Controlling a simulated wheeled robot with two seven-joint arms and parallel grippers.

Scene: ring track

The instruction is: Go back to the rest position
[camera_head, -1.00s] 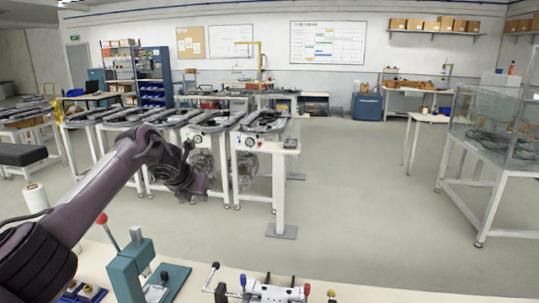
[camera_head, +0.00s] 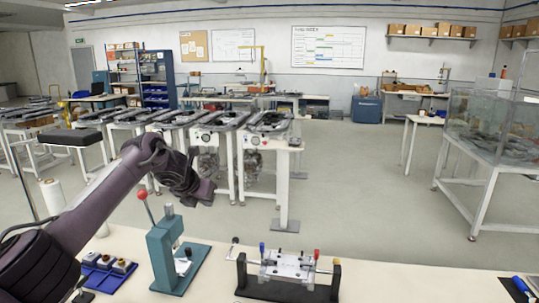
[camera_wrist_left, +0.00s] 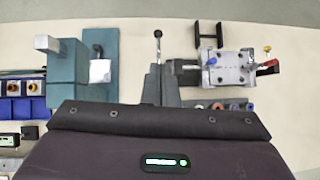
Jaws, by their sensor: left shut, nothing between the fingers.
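My left arm reaches in from the left in the head view and bends downward, with my left gripper (camera_head: 207,195) at its end. The gripper is above the workbench (camera_head: 400,285), apart from the things on it. In the left wrist view its grey fingers (camera_wrist_left: 160,85) are shut and empty. A teal press (camera_head: 170,255) with a red-knobbed lever stands on the bench below and left of the gripper. A metal clamping fixture (camera_head: 288,267) with red and blue handles stands to the right. My right gripper is not in view.
A blue tray (camera_head: 105,272) with small parts lies left of the press, near a white roll (camera_head: 52,195). A blue-handled tool (camera_head: 522,286) lies at the bench's right end. Beyond the bench are open floor, white tables and a glass tank (camera_head: 495,125).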

